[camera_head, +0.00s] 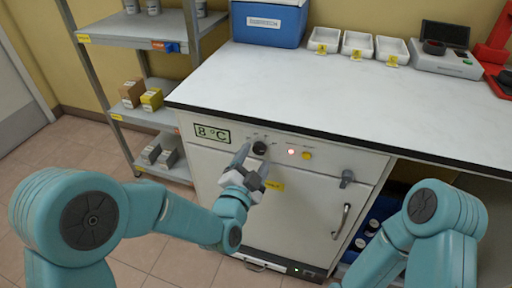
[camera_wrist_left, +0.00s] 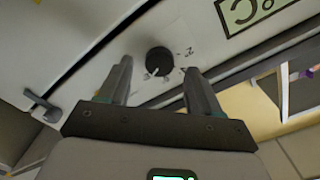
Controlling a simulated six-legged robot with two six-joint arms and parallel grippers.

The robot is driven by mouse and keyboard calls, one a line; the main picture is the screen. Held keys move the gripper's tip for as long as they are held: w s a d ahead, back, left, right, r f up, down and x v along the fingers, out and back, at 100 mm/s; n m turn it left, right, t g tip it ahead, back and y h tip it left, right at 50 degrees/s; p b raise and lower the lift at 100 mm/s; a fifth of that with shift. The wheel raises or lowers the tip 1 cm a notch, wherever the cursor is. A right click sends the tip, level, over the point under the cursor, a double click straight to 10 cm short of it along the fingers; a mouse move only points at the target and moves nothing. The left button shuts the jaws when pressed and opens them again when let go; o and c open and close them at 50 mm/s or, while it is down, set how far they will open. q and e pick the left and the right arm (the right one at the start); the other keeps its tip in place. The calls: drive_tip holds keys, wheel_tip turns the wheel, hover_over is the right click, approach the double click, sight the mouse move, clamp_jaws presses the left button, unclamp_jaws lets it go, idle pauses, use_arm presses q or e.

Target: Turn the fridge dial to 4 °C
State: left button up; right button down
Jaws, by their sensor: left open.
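The fridge (camera_head: 300,220) is a white cabinet under the bench, and its display (camera_head: 212,133) reads 8 °C. The black round dial (camera_head: 260,148) sits on its front panel, right of the display. In the left wrist view the dial (camera_wrist_left: 159,61) lies ahead, between the lines of the two fingers, with a pale mark on its lower edge. My left gripper (camera_head: 254,163) is open in front of the panel, just below the dial. In the left wrist view its fingertips (camera_wrist_left: 158,75) are spread on either side of the dial; I cannot tell whether they touch it. My right gripper is out of view.
A red lamp (camera_head: 291,152) and a yellow button (camera_head: 306,155) are right of the dial. A latch (camera_head: 347,178) and door handle (camera_head: 341,221) are farther right. The bench top (camera_head: 290,95) overhangs the panel. A metal shelf (camera_head: 140,115) stands at left.

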use_arm(q)
drive_tip(key=shift+x, duration=1.1)
drive_tip(key=c, duration=1)
drive_tip(key=shift+c, duration=0.2)
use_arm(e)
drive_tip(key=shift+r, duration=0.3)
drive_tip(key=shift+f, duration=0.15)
